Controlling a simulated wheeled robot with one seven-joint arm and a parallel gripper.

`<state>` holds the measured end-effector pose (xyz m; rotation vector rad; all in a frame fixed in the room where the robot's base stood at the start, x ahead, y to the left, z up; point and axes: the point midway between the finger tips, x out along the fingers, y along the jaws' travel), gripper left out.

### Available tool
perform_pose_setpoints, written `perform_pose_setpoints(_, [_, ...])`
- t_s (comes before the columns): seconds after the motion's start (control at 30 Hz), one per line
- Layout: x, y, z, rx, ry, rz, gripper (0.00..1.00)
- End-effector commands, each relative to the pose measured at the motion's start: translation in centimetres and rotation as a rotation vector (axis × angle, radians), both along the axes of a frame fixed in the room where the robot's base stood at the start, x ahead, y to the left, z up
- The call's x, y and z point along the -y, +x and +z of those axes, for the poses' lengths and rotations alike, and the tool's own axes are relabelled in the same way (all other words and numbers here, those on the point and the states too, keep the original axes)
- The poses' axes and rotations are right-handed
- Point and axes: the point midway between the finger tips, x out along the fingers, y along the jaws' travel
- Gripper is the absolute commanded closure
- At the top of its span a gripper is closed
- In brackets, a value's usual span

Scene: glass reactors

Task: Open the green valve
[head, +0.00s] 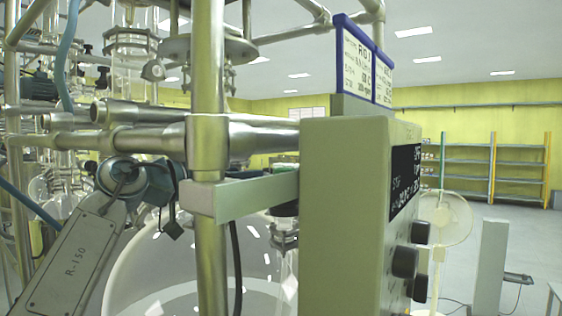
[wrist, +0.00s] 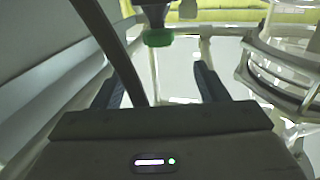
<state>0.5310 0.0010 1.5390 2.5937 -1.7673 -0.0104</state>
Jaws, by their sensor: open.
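The green valve (wrist: 158,38) shows in the wrist view as a small green handle or cap at the top centre, under a dark fitting. My gripper (wrist: 157,72) is open, with one dark finger on each side of the picture's middle. The valve lies beyond the fingertips and roughly centred between them. Nothing is held between the fingers, and they do not appear to touch the valve.
A grey-green control box (head: 345,215) with black knobs and a display stands close in front. A metal post (head: 209,80) with crossing pipes and a large glass vessel (head: 150,260) crowd the left. A dark cable (wrist: 112,48) crosses near the left finger.

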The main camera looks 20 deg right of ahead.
Motion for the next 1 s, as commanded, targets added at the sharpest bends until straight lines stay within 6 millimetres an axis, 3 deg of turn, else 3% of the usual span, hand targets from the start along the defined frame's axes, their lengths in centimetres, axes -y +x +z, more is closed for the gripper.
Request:
perform_pose_setpoints(0.33, [1.7,1.7,0.1,0.006,-0.002,-0.096,0.33])
perform_pose_setpoints(0.8, [10.8,4.3,0.3,0.005,-0.002,-0.095,0.33])
perform_pose_setpoints(1.0, [13.0,5.0,0.2,0.006,-0.003,-0.092,0.33])
